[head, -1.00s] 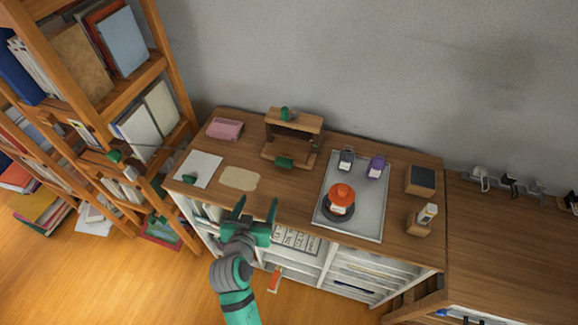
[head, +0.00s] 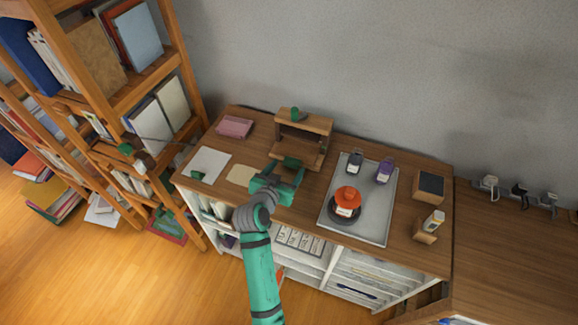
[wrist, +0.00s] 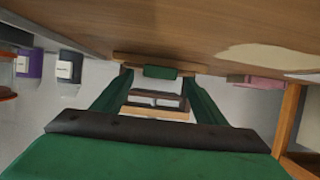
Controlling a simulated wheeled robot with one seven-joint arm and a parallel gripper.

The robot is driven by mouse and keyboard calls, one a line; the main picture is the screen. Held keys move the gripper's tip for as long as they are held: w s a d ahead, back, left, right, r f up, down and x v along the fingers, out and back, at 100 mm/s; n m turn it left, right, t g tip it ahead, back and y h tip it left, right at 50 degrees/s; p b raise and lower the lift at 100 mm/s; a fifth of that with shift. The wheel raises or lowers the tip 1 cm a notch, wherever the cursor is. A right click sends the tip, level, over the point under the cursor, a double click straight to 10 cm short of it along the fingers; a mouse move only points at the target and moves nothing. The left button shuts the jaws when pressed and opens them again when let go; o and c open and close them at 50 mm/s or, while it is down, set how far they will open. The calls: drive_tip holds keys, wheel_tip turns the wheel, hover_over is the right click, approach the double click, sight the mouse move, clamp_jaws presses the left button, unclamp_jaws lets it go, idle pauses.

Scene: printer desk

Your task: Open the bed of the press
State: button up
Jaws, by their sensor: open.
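The press (head: 303,122) is a small wooden frame with a green knob on top, standing at the back of the desk. My gripper (head: 282,174) is open and empty, just in front of the handle. The gripper partly covers the handle's near side in the head view.
A grey tray (head: 372,222) on the right holds an orange-topped item (head: 347,197) and two dark bottles. White paper (head: 210,165), a tan sheet (head: 240,174) and a pink block (head: 234,127) lie to the left. A bookshelf stands further left.

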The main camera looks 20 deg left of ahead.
drive_tip(key=shift+x, duration=1.2)
drive_tip(key=c, duration=1.5)
drive_tip(key=s, duration=1.2)
drive_tip(key=shift+a, duration=0.15)
drive_tip(key=o, duration=1.5)
